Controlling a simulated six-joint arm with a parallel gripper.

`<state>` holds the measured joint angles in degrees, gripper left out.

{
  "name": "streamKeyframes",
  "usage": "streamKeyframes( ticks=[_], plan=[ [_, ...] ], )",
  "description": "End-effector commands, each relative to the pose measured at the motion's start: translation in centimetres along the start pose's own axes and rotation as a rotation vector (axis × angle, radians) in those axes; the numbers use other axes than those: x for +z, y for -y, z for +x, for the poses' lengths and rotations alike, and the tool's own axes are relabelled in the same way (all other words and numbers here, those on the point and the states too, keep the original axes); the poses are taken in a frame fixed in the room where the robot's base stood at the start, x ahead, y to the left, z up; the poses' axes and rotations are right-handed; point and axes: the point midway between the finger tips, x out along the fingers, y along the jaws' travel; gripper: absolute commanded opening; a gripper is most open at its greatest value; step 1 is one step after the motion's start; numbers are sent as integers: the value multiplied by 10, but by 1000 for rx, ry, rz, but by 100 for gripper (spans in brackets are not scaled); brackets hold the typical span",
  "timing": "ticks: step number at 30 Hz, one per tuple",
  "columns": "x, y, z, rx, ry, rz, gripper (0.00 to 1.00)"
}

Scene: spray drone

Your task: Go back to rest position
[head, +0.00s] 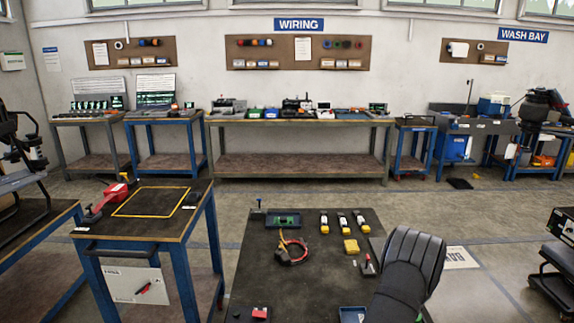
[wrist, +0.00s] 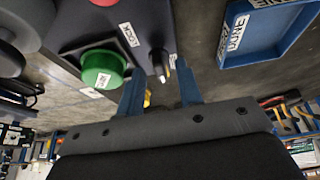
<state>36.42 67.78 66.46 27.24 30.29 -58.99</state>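My gripper (wrist: 159,70) shows in the wrist view as two blue fingers set apart, with a gap between them. A black knob or switch (wrist: 156,62) with a white mark appears in line with that gap; I cannot tell how far it is from the fingertips. It sits on a dark grey control box (wrist: 130,18) with a green button (wrist: 103,70) and a red part. In the head view my dark arm (head: 408,270) reaches down at the lower right of the bench; the fingers do not show there.
A blue tray (wrist: 262,35) lies near the box. A side table (head: 145,225) with a yellow outline stands left.

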Motion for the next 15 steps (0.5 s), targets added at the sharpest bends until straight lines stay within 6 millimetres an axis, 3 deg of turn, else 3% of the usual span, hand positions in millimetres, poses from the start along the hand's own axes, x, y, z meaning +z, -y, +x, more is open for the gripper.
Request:
streamKeyframes(
  ticks=[15],
  plan=[
    [0, 0, 8, -1, 0, 0, 33]
  ],
)
